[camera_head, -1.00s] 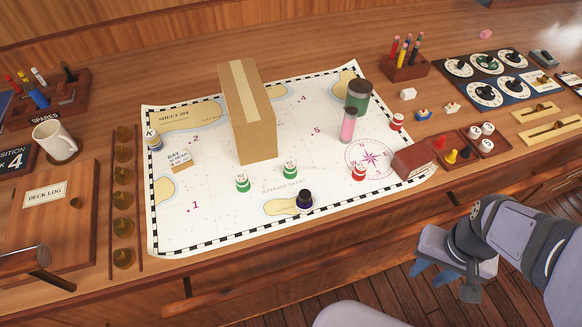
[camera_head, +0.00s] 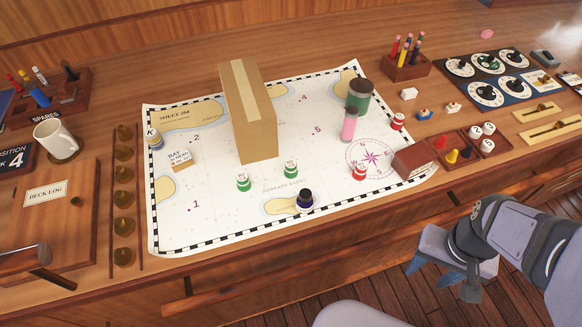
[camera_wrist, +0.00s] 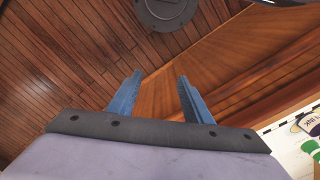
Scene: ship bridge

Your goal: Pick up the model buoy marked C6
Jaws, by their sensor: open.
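Two green-and-white model buoys stand upright on the chart, one at left (camera_head: 243,183) and one at right (camera_head: 290,170). Two red-and-white ones stand farther right, one near the compass rose (camera_head: 359,173) and one near the chart's right edge (camera_head: 397,122). Their markings are too small to read, so I cannot tell which is C6. My gripper (camera_head: 432,272) is open and empty, in front of the desk over the floor, well apart from the buoys. In the wrist view its blue fingers (camera_wrist: 158,88) are spread, with a green buoy (camera_wrist: 311,150) partly visible at lower right.
A tall cardboard box (camera_head: 255,120) stands on the chart (camera_head: 215,220), behind the green buoys. A dark ink bottle (camera_head: 305,201) stands near the front. A pink cylinder (camera_head: 348,125), a dark green jar (camera_head: 358,96) and a red-brown block (camera_head: 414,161) stand right. The chart's front left is clear.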

